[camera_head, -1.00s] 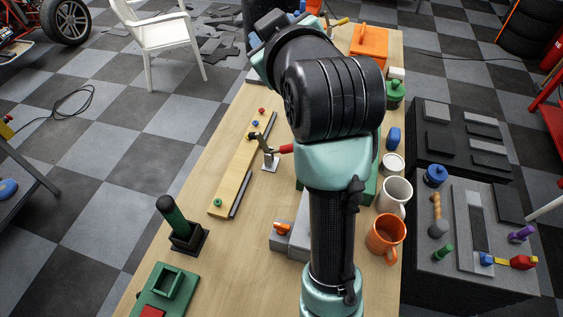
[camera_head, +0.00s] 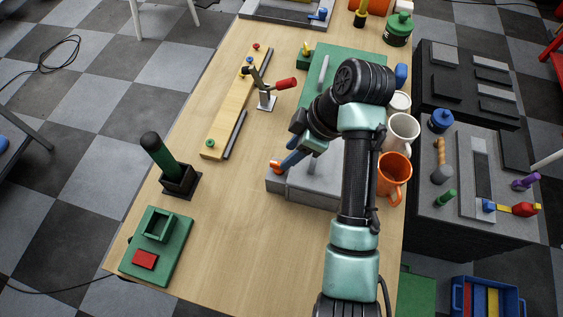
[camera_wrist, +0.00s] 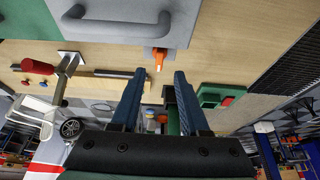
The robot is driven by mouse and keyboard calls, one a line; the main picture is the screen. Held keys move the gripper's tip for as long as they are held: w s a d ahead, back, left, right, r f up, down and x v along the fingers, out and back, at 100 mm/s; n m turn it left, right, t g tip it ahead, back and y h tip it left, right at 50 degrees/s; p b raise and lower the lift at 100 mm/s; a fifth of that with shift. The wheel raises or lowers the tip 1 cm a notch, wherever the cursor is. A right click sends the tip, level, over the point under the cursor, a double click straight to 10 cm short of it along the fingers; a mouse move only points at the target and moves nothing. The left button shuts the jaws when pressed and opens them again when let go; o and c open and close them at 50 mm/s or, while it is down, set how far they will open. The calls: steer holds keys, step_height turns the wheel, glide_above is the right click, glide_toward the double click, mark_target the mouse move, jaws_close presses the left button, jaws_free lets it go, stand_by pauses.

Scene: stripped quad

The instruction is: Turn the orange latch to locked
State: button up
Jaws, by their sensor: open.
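The orange latch (camera_head: 276,166) is a small lever on the left end of a grey box (camera_head: 305,195) on the wooden table. In the wrist view the latch (camera_wrist: 160,57) shows against the edge of the grey box (camera_wrist: 110,35), just beyond and between my fingertips. My gripper (camera_head: 281,168) has blue fingers and is at the latch, coming from the upper right. In the wrist view my gripper (camera_wrist: 157,76) is open, with a clear gap between the fingers. I cannot tell whether a finger touches the latch. My arm hides part of the box.
A metal handle (camera_wrist: 115,27) stands out from the grey box. A red-handled toggle clamp (camera_head: 270,90) and a yellow rail (camera_head: 225,120) lie up and left. Orange (camera_head: 393,176) and white (camera_head: 402,132) mugs stand right of my arm.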

steer(key=shift+p+x, duration=0.55)
steer(key=shift+x, duration=2.15)
jaws_close()
